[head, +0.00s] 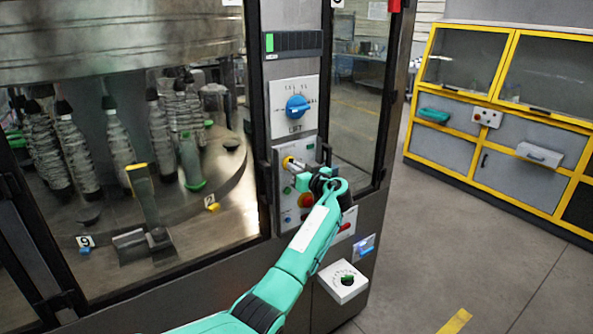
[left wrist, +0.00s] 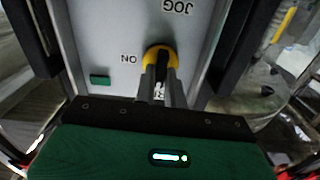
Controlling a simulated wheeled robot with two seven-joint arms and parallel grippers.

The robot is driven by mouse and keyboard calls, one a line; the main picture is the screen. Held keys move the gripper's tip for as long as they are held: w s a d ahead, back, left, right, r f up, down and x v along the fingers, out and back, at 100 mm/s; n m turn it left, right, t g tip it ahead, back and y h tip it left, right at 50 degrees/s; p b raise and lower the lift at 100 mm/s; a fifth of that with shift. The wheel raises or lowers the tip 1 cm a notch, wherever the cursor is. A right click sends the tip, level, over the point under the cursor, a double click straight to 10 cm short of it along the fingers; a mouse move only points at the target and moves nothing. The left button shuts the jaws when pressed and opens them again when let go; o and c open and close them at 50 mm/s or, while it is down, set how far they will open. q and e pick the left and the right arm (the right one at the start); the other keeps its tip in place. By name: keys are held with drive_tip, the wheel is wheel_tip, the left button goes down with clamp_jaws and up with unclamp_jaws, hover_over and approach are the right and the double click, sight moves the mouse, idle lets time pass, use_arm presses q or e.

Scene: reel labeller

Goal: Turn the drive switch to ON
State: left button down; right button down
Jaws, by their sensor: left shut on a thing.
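The drive switch (head: 288,161) has a yellow collar and sits on a grey-white control panel on the machine's post. In the left wrist view the switch (left wrist: 160,50) has a black handle inside the yellow ring. ON is printed on its left and JOG at the upper right, both upside down; another label is partly hidden between the fingers. In the left wrist view the left gripper (left wrist: 162,74) is shut on the black handle. Which mark the handle points to is unclear. My right gripper is not in view.
A blue LIFT knob (head: 297,107) is on the plate above. A white box with a black dial (head: 343,281) is lower down. Glass doors flank the post. A yellow-framed cabinet (head: 480,140) stands across open floor.

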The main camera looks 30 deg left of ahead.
use_arm(q)
drive_tip(key=m+b, duration=0.2)
drive_tip(key=m, duration=0.6)
drive_tip(key=m+b, duration=0.2)
drive_tip(key=m, duration=0.7)
drive_tip(key=shift+w+d+f, duration=0.1)
drive_tip(key=shift+w+f, duration=0.05)
drive_tip(key=shift+w, duration=0.05)
idle(0.3)
drive_tip(key=c, duration=1.5)
unclamp_jaws()
drive_tip(key=shift+o, duration=0.2)
drive_tip(key=shift+f, duration=0.1)
drive_tip(key=shift+d, duration=0.1)
